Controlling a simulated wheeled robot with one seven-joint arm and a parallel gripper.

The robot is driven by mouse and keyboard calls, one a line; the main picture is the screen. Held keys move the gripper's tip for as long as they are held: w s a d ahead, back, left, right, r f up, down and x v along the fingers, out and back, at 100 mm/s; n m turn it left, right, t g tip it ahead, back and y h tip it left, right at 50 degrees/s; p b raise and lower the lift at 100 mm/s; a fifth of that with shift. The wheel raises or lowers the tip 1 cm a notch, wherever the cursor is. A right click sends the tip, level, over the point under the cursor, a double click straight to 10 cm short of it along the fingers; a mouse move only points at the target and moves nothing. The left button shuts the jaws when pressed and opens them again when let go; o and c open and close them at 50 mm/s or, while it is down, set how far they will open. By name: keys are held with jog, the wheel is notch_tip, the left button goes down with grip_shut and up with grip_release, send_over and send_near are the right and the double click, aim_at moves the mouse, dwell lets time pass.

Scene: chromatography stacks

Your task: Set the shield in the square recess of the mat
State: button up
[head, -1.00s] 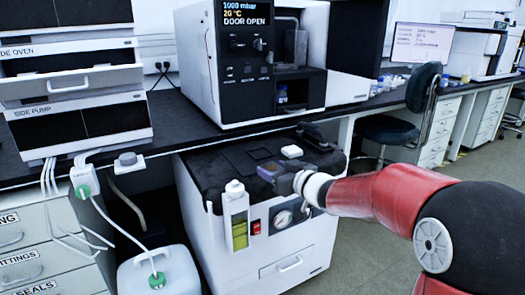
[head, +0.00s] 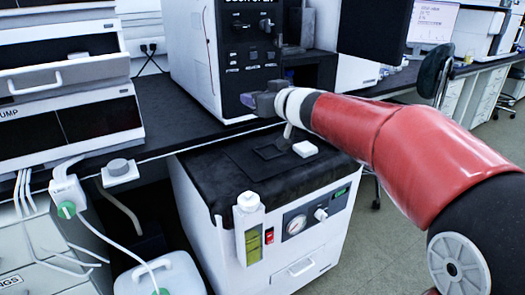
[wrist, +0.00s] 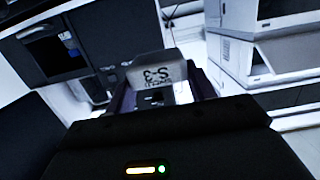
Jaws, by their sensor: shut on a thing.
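My gripper (head: 248,100) is raised above the cart, at the height of the instrument's front. In the wrist view my gripper (wrist: 162,100) is shut on a pale grey piece with dark upside-down lettering, which I take to be the shield (wrist: 160,72). In the head view the held piece is small and hard to tell from the fingers. The black mat (head: 243,163) lies on the cart top, below and apart from my gripper. Its square recess (head: 270,153) shows as a dark outlined square that looks empty.
A small white block (head: 305,149) lies right of the recess. A bottle with yellow-green liquid (head: 250,228) stands at the cart's (head: 300,262) front. The bench with the tall instrument (head: 238,60) is behind. A white jug (head: 160,272) is on the floor at left.

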aim_at(262, 173)
notch_tip(262, 173, down, 19)
jog(key=shift+d+f+b, duration=0.1)
jog(key=shift+f+b, duration=0.1)
jog(key=shift+b, duration=0.4)
jog(key=shift+f, duration=0.1)
jog(key=o, duration=1.1)
